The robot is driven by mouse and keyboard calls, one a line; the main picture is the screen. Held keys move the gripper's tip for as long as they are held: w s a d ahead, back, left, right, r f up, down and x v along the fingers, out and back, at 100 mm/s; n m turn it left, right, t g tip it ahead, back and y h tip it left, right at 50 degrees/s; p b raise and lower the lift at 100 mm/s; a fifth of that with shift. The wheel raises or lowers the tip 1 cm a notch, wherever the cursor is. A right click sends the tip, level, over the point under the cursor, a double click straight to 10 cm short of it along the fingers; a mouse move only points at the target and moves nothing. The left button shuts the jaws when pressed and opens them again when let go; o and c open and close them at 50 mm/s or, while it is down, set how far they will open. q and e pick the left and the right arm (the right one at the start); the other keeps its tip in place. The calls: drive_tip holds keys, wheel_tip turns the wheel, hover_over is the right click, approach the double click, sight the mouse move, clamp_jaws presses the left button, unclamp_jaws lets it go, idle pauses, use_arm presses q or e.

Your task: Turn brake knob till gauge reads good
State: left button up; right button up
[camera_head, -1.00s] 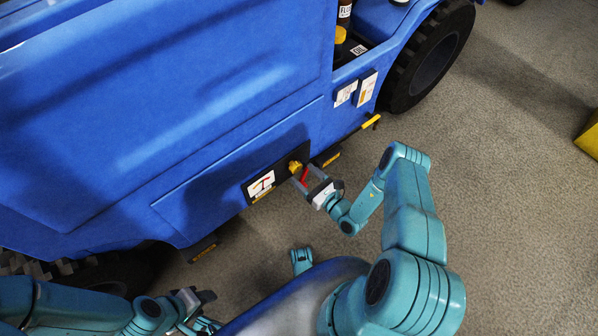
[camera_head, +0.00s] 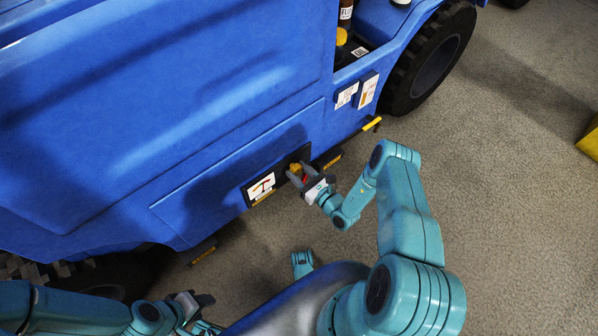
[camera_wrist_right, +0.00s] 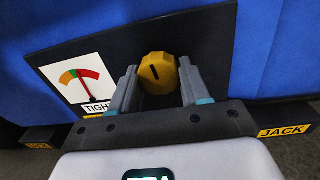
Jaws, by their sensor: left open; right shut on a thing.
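The yellow brake knob (camera_head: 295,167) sits on a black panel on the side of the blue vehicle. In the right wrist view the knob (camera_wrist_right: 158,73) has a dark mark slanting slightly from upright. My right gripper (camera_head: 299,173) is shut on the knob, one finger on each side. The white gauge (camera_head: 262,186) is left of the knob. My left gripper (camera_head: 200,301) is open and empty at the lower left.
The vehicle (camera_head: 200,90) fills the upper left, with a black wheel (camera_head: 430,60) at the right. A JACK label (camera_wrist_right: 284,131) is right of the panel. A yellow handle (camera_head: 372,124) sticks out near white placards (camera_head: 357,92).

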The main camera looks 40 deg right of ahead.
drive_tip(key=shift+s+n+p, duration=0.1)
drive_tip(key=shift+n+p, duration=1.1)
drive_tip(key=shift+n, duration=1.9)
drive_tip(key=o, duration=1)
drive_tip(key=shift+o, duration=0.2)
drive_tip(key=s+d+p, duration=0.2)
drive_tip(key=s+p, duration=0.1)
drive_tip(key=s, duration=1.3)
drive_tip(key=shift+r+p, duration=0.25)
drive_tip(key=shift+p, duration=0.05)
